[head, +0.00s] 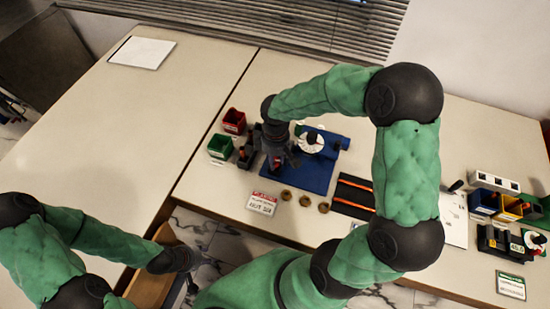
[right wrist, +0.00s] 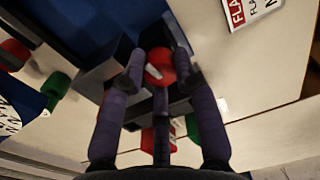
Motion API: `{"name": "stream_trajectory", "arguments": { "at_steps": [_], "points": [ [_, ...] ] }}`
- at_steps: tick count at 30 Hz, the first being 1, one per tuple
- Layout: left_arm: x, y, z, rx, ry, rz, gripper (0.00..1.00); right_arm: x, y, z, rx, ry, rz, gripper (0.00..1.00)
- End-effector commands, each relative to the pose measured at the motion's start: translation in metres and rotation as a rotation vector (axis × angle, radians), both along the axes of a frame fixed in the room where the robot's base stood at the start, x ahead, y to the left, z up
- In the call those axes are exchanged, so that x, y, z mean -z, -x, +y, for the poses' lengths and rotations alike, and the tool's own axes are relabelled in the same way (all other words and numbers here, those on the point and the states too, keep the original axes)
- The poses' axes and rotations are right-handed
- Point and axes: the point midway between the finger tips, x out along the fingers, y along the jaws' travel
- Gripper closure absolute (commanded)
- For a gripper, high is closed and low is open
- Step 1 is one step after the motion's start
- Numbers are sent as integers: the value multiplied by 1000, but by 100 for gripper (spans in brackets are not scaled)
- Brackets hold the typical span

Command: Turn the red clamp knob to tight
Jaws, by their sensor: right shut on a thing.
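The red clamp knob (right wrist: 160,66) shows in the right wrist view, with a white mark on its face. It sits at a dark grey block on the blue base plate (right wrist: 85,28). My right gripper (right wrist: 161,77) has its fingertips on either side of the knob and is shut on it. In the head view, my right gripper (head: 278,160) reaches down at the left part of the blue base plate (head: 312,178) and mostly hides the knob. My left gripper (head: 188,278) hangs low at the table's front edge, away from the rig; its jaws are too small to read.
A white round dial (head: 311,143) stands on the plate near my right gripper. Red (head: 234,121) and green (head: 220,146) bins stand to the left. A label card (head: 262,203) and several brass pieces (head: 304,201) lie in front. The left table is mostly clear.

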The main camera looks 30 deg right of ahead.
Motion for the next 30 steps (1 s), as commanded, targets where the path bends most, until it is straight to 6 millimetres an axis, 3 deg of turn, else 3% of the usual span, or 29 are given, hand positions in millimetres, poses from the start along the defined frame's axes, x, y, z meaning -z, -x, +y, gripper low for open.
{"name": "stream_trajectory", "arguments": {
  "at_steps": [9,19,20,22,30],
  "points": [
    [-5,0,0,0,0,0,60,0,1,0,150,0,2,100],
    [-4,0,0,0,0,0,60,1,1,0,174,1,3,100],
    [-4,0,0,0,0,0,60,1,1,0,173,1,2,66],
    [-4,0,0,0,0,0,60,1,1,0,173,1,2,47],
    [-4,0,0,0,0,0,60,0,1,0,172,0,2,46]
  ]
}}
